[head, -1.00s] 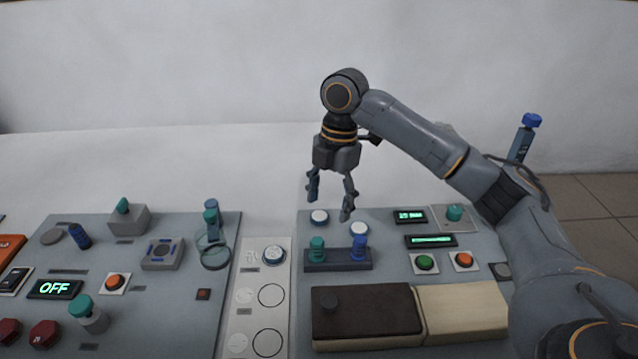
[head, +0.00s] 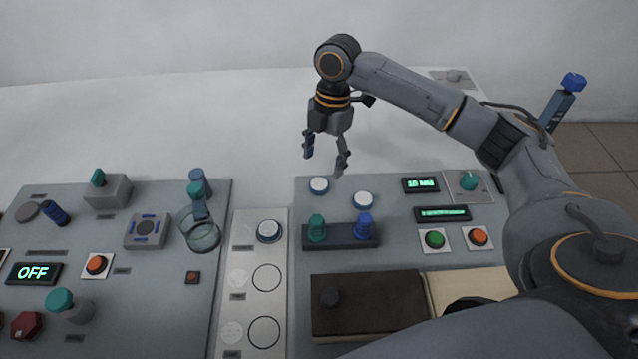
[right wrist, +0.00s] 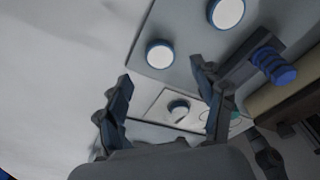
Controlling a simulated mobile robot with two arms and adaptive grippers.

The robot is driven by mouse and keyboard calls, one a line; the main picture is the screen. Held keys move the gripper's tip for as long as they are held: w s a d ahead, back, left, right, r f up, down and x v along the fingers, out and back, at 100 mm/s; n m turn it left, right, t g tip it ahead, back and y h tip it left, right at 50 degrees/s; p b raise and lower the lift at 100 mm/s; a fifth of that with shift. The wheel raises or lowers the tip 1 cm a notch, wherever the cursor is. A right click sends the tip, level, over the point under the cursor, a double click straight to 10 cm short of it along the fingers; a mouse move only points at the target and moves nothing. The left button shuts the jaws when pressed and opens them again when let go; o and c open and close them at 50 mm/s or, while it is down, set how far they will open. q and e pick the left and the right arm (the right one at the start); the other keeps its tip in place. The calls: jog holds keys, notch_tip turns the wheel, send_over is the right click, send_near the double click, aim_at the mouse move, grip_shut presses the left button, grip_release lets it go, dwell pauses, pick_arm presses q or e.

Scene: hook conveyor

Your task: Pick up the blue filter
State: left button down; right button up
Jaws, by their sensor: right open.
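The blue filter (head: 364,227) stands upright in a dark rack (head: 340,237), to the right of a green filter (head: 317,228), on the right-hand grey panel. My right gripper (head: 324,158) is open and empty, raised behind the rack and apart from it in the head view. In the right wrist view the blue filter (right wrist: 275,68) shows at the upper right, to the right of the open fingers (right wrist: 160,85), with nothing between them. My left gripper is not in view.
White round buttons with blue rims (head: 319,185) sit behind the rack. The left panel (head: 130,285) carries switches and a glass dish (head: 199,238).

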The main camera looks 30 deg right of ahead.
aim_at(320, 183)
jog(key=f, duration=0.3)
jog(key=a+f, duration=0.1)
jog(key=f, duration=0.1)
jog(key=shift+s+f+p, duration=0.15)
jog(key=shift+f+p, duration=0.15)
jog(key=c, duration=1.1)
jog(key=shift+r, duration=0.1)
jog(key=shift+c, duration=0.2)
